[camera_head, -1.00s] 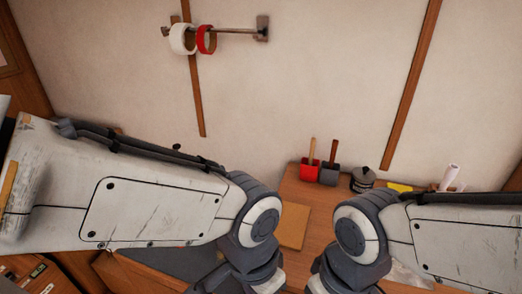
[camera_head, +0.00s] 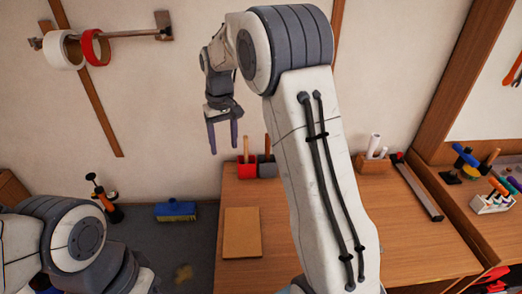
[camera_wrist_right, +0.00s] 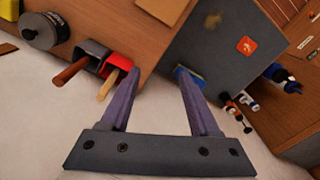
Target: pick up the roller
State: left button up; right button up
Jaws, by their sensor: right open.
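I cannot be sure which thing is the roller. A small blue cylinder with dark parts (camera_head: 464,158), roller-like, lies on the bench at the far right. My right gripper (camera_head: 222,137) is raised in front of the wall, fingers pointing down, open and empty. In the right wrist view its two fingers (camera_wrist_right: 160,80) are apart with nothing between them. It is far to the left of the blue cylinder. My left arm shows at the lower left, but its gripper is out of view.
The red pot (camera_head: 247,170) and grey pot (camera_head: 267,169) hold wooden-handled tools at the bench's back edge. A tan board (camera_head: 241,234) lies on the bench. White and red tape rolls (camera_head: 63,50) hang on a wall rod.

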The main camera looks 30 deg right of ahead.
jog(key=w+d+m, duration=0.1)
jog(key=d, duration=0.4)
jog(key=w+d+f+m+p, duration=0.1)
jog(key=d, duration=0.5)
jog(key=w+d+f+m, duration=0.1)
jog(key=w+d, duration=0.1)
jog(key=d, duration=0.4)
jog(key=shift+w+f, duration=0.1)
jog(key=shift+f, duration=0.1)
jog(key=p, duration=0.1)
send_near(267, 161)
jog(key=shift+w+d+r, duration=0.15)
jog(key=shift+w+d, duration=0.05)
jog(key=shift+d, duration=0.25)
jog(key=f, duration=0.1)
jog(key=f+p, duration=0.1)
jog(key=f, duration=0.1)
jog(key=f+p, duration=0.1)
jog(key=f, duration=0.1)
jog(key=shift+w+a+f, duration=0.25)
jog(key=shift+w, duration=0.05)
jog(key=shift+f, duration=0.35)
grip_shut()
